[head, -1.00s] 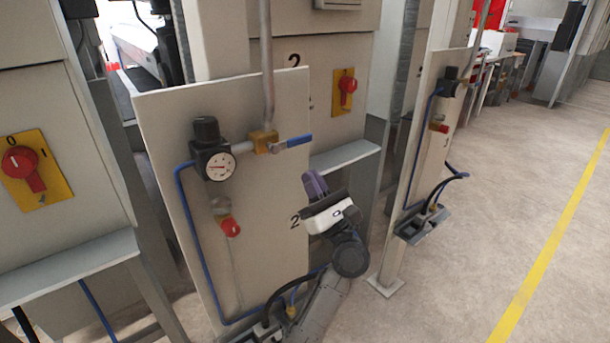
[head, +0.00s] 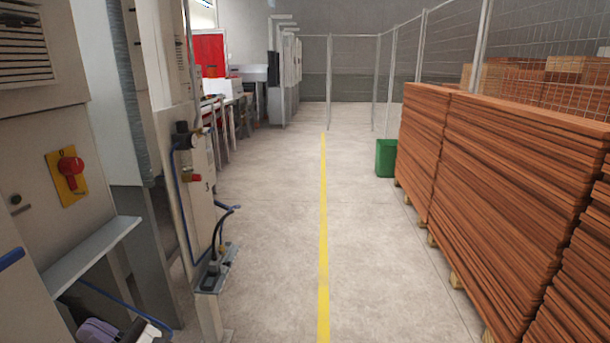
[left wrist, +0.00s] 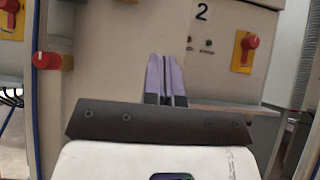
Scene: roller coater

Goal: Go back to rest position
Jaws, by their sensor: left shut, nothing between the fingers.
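My left gripper (left wrist: 166,78) has purple fingers that are closed together with nothing between them. In the left wrist view it points at a beige machine panel (left wrist: 110,60) marked 2, with clear space around the fingertips. In the head view only a part of the left gripper (head: 97,330) shows at the bottom left edge, below a grey ledge (head: 90,255). My right gripper is in neither view.
A red switch on a yellow plate (head: 68,178) and a panel marked 3 (head: 200,200) with blue hose stand on the left. A yellow line (head: 323,230) runs along a clear floor. Stacked brown boards (head: 500,180) and a green bin (head: 386,158) stand right.

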